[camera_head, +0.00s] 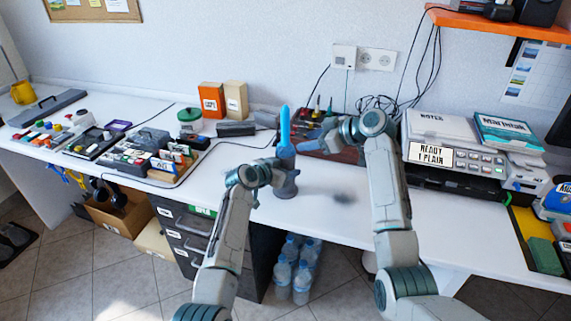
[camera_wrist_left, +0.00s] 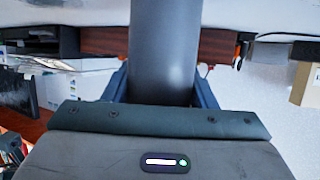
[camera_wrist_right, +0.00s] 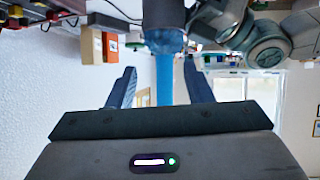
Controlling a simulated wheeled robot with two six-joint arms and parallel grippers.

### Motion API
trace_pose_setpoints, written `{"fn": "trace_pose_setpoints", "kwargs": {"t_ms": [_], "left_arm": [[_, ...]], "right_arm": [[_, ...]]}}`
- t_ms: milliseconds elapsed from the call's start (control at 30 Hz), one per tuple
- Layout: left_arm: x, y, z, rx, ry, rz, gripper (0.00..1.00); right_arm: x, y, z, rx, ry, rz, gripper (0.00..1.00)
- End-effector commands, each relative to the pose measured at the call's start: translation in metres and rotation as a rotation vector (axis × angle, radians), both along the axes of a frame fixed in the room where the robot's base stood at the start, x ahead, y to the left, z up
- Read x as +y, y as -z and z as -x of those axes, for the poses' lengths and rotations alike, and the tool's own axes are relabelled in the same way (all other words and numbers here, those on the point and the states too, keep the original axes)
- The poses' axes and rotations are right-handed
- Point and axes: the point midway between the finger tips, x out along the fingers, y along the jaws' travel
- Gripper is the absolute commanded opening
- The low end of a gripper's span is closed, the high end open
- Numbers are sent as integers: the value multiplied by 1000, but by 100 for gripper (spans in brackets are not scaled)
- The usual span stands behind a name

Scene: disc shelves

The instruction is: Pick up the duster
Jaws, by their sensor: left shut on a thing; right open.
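The blue duster (camera_head: 284,128) stands upright in a dark grey cylindrical holder (camera_head: 287,189) on the white desk. Its lower end is hidden inside the holder. My left gripper (camera_head: 285,172) is shut on the holder; its fingers sit on both sides of the grey cylinder (camera_wrist_left: 163,50) in the left wrist view. My right gripper (camera_head: 298,148) is open close to the duster, above the left one. In the right wrist view the blue duster (camera_wrist_right: 165,80) runs between the two spread fingers (camera_wrist_right: 160,88), with visible gaps on both sides.
A printer (camera_head: 455,158) stands on the desk to the right. A tool box (camera_head: 325,135) with cables is just behind the holder. Orange and cream boxes (camera_head: 211,99) and a tray of small items (camera_head: 170,165) are to the left. The desk in front of the printer is clear.

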Motion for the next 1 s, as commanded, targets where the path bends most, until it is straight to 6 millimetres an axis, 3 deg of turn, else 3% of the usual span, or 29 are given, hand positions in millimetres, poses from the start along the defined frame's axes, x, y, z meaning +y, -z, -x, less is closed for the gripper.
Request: {"fn": "trace_pose_setpoints", "kwargs": {"t_ms": [167,533,1000], "left_arm": [[0,1,0,2,0,-1,28],[0,1,0,1,0,-1,28],[0,1,0,1,0,-1,28]], "right_arm": [[10,1,20,-126,182,-172,46],[-4,-24,59,-281,409,-419,46],[34,-27,9,-288,421,-432,46]]}}
